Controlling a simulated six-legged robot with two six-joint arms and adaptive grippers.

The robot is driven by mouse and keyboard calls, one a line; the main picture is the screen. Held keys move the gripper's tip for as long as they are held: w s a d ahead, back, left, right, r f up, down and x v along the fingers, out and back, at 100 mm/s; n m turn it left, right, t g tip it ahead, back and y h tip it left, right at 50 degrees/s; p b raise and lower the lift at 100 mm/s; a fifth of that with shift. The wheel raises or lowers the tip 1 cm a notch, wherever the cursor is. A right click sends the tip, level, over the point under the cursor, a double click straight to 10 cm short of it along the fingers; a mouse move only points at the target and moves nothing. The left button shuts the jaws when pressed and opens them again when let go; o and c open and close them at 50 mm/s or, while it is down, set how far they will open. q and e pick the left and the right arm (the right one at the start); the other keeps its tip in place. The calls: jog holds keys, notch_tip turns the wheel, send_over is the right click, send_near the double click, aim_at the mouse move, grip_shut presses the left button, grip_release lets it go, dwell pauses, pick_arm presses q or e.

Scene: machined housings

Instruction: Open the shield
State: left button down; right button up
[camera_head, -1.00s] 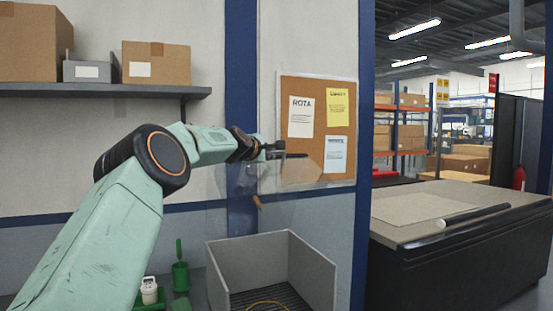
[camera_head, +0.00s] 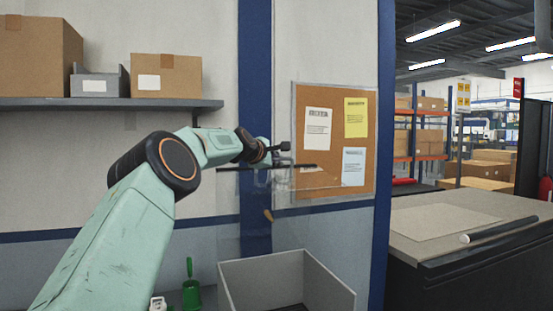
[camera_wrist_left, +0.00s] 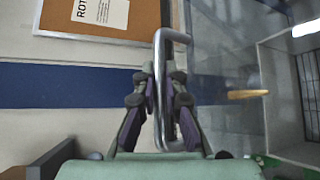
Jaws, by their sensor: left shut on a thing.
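The shield is a clear panel, faint in the head view, with a dark straight edge (camera_head: 302,166) that looks nearly level above the open grey bin. Its metal loop handle shows in the left wrist view (camera_wrist_left: 161,48). My left gripper (camera_head: 278,149) is at the handle, in front of the wall and left of the notice board. In the left wrist view its fingers (camera_wrist_left: 163,82) are closed around the handle's bar. The clear pane (camera_wrist_left: 222,62) lies to the right there. Its hinge cannot be made out. My right gripper is not in view.
The grey open bin (camera_head: 258,272) stands below the shield. A green brush holder (camera_head: 191,294) stands left of it. A cork board (camera_head: 335,190) hangs on the wall. A shelf (camera_head: 110,104) with boxes is at upper left, a bench (camera_head: 420,240) at right.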

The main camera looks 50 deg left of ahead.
aim_at(264, 179)
pick_arm(q)
jog(key=shift+w+a+r, duration=0.1)
jog(key=shift+a, duration=0.15)
jog(key=shift+d, duration=0.1)
jog(key=c, duration=1.4)
grip_release()
jog(key=shift+s, duration=0.35)
jog(key=shift+v, duration=3.45)
jog(key=shift+d+r, duration=0.1)
jog(key=shift+d, duration=0.05)
